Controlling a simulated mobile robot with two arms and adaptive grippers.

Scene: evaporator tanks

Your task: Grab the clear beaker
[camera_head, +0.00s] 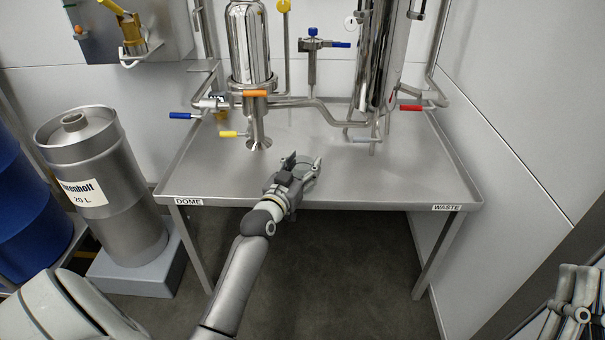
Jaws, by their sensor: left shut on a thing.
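My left gripper (303,164) is over the front part of the steel table, with its fingers pointing away from me. It is shut on the clear beaker (304,171), which is see-through and hard to make out between the fingers. Whether the beaker's base touches the table cannot be told. My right gripper (574,285) is at the lower right corner, away from the table and partly cut off by the frame. Its finger opening cannot be made out.
The steel table (205,165) has a raised rim and bare room on the right. A polished tank (248,45) with coloured valve handles and another tank (378,60) stand at its back. A steel keg (105,190) and blue drum (25,215) are at left.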

